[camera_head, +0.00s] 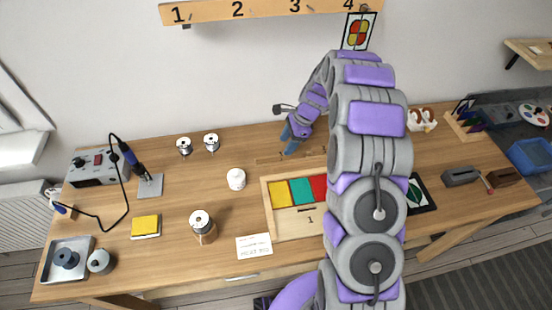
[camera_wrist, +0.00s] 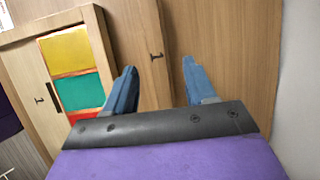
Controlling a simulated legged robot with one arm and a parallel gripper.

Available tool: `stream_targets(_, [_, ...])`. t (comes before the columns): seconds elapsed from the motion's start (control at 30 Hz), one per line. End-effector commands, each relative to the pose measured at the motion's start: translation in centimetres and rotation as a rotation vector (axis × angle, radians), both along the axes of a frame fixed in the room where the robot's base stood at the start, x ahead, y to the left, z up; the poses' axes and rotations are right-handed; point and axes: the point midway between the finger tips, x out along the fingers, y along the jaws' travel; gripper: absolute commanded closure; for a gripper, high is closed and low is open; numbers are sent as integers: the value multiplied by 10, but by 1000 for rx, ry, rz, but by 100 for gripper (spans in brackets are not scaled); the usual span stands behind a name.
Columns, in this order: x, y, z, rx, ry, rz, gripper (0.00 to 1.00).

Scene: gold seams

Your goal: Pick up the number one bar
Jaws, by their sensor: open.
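The number one bar (camera_wrist: 149,38) is a thin wooden strip marked "1", lying on the wooden table beside the frame tray. In the head view the bar (camera_head: 270,160) lies just behind that tray. My gripper (camera_wrist: 162,85) is open and empty, with its blue fingers apart. In the wrist view the bar appears between the fingers, nearer the left one. My gripper (camera_head: 291,143) hovers over the table near the bar in the head view; its exact height is unclear. My arm hides part of the tray.
The wooden tray (camera_head: 268,215) holds yellow, teal and red panes and also bears a "1". Several spools, a white jar (camera_head: 236,179) and a paper card (camera_head: 254,246) lie to the left. A numbered rail (camera_head: 265,9) is on the wall.

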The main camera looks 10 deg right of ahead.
Motion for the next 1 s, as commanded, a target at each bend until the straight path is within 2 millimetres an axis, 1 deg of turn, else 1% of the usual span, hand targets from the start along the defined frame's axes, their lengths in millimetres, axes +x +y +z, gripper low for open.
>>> stream_targets(0.07, [-1, -3, -6, 4, 0, -3, 45])
stream_targets(0.13, [-1, 0, -14, 5, 1, -4, 45])
stream_targets(0.3, [-3, 16, -38, -2, 1, -1, 45])
stream_targets(0.4, [-3, 24, -46, -8, 0, -1, 45])
stream_targets(0.53, [-3, 26, -47, -10, -2, -2, 45])
stream_targets(0.87, [-3, 15, -46, 3, 1, -3, 45])
stream_targets(1.0, [-3, 17, -47, 0, 0, -3, 45])
